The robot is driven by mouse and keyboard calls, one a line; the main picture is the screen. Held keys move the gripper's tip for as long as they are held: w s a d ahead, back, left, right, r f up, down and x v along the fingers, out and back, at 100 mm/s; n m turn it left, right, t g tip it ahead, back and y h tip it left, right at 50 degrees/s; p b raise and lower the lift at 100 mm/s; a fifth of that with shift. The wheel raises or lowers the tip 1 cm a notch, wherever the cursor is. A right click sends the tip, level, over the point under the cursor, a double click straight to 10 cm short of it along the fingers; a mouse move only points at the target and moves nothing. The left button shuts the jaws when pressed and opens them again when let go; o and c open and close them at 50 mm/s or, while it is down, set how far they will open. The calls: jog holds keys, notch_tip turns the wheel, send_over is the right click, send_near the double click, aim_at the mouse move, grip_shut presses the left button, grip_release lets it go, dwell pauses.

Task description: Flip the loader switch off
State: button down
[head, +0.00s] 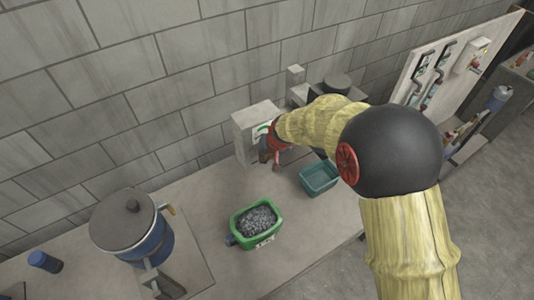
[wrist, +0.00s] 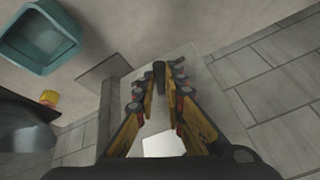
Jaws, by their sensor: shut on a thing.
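A pale grey box (head: 243,142) with a green mark on its face stands against the wall in the head view; I take it to be the loader's housing. My gripper (head: 272,158) is right at its front, and the forearm partly covers the box. In the wrist view, the yellow fingers of my gripper (wrist: 161,86) converge on a small dark stub (wrist: 158,71), which looks like the switch lever. The fingers are shut on it. Which way the lever points is too small to tell.
A teal tub (head: 319,177) is close to the right of my gripper; it also shows in the wrist view (wrist: 38,40). A green tub (head: 236,222) of dark grains and a lidded pot (head: 125,220) stand on the counter to the left.

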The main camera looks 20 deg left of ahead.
dwell(0.4)
jog(key=c, duration=1.9)
grip_release()
jog(key=v, duration=1.2)
jog(key=shift+a, duration=0.1)
jog(key=s+d+m+h+b, duration=0.1)
jog(key=s+d+b, duration=0.4)
jog(key=s+d, duration=0.3)
jog(key=s+d+m+t+h+b, duration=0.1)
jog(key=s+d+b, duration=0.4)
jog(key=d, duration=1)
jog(key=s+d+m+t+h+b, duration=0.1)
jog(key=s+d+m+b, duration=0.1)
jog(key=s+d+b, duration=0.4)
jog(key=shift+s+d+m+h, duration=0.15)
jog(key=shift+s+d+h, duration=0.05)
jog(key=shift+s+d, duration=1.35)
jog(key=shift+s+d+m+h, duration=0.2)
jog(key=shift+s+d, duration=1.1)
jog(key=shift+d, duration=0.45)
